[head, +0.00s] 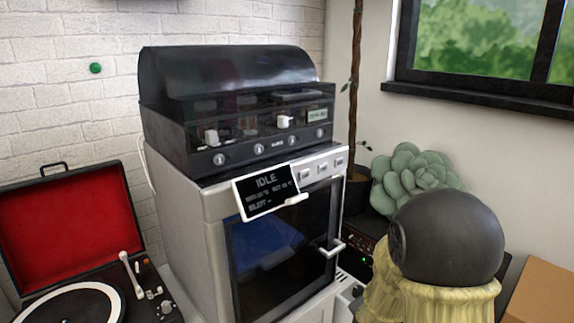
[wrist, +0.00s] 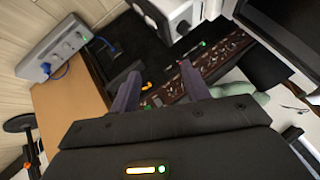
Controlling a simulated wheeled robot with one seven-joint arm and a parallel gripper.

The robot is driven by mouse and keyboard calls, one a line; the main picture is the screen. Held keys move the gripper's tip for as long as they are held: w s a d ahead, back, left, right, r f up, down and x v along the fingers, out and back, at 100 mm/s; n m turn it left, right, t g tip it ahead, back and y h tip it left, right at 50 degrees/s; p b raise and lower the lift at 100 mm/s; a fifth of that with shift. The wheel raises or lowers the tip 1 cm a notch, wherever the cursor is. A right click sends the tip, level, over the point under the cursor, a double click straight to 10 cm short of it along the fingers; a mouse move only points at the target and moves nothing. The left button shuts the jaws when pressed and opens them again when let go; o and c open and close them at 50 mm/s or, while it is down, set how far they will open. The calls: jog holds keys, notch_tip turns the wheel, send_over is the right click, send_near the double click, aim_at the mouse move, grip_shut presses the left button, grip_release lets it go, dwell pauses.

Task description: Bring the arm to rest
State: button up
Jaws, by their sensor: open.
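My gripper (wrist: 160,78) shows in the wrist view with its two dark fingers spread apart. Nothing is seen held between them. Behind the fingers lies a dark panel with rows of small knobs and lights (wrist: 205,68); I cannot tell how far away it is. The gripper is not visible in the head view.
A white machine (head: 192,205) with a black hooded top (head: 225,75) and a tilted "IDLE" display (head: 265,193) fills the middle. A red-lined record player (head: 70,225) stands left. A plant (head: 415,178) stands right.

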jog(key=s+a+r+n+g+y+p, duration=0.2)
jog(key=s+a+r+n+g+p, duration=0.1)
jog(key=s+r+n, duration=0.4)
jog(key=s+a+r+n+g+y+p, duration=0.1)
jog(key=s+a+r+n+g+p, duration=0.2)
jog(key=s+r+n, duration=0.4)
notch_tip(320, 180, up, 34)
jog(key=s+d+m+p, duration=0.1)
jog(key=p, duration=3.6)
jog(key=shift+r+m, duration=0.15)
jog(key=shift+m, duration=0.15)
jog(key=shift+s, duration=0.1)
